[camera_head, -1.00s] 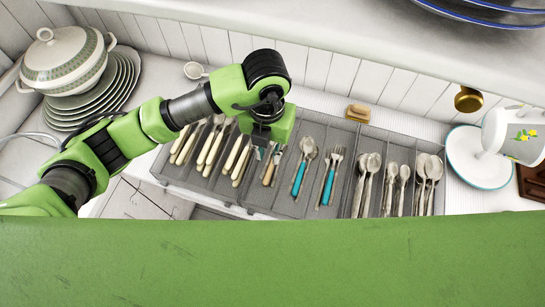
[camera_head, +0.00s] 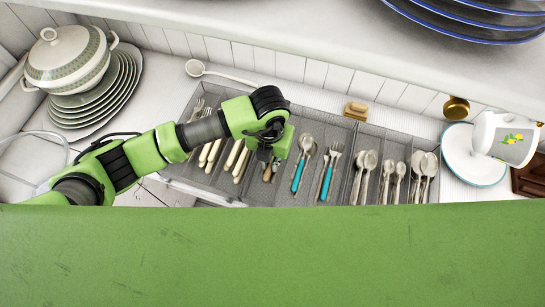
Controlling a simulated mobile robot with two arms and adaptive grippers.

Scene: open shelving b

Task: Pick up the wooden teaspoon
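My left gripper (camera_head: 268,154) reaches down over a middle compartment of the grey cutlery tray (camera_head: 235,191). It is seen from above, and the wrist hides its fingertips, so I cannot tell whether it is open or shut. A short tan, wooden-looking handle (camera_head: 267,173) shows just below the gripper. Its other end is hidden, so I cannot tell whether it is the wooden teaspoon. My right gripper is not in view.
Ivory-handled cutlery (camera_head: 241,165) lies left of the gripper. Teal-handled pieces (camera_head: 299,175) and metal spoons (camera_head: 369,166) lie to the right. A white ladle (camera_head: 222,74) lies behind the tray. Stacked plates (camera_head: 112,101), a tureen (camera_head: 62,62) and a mug (camera_head: 508,138) flank it.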

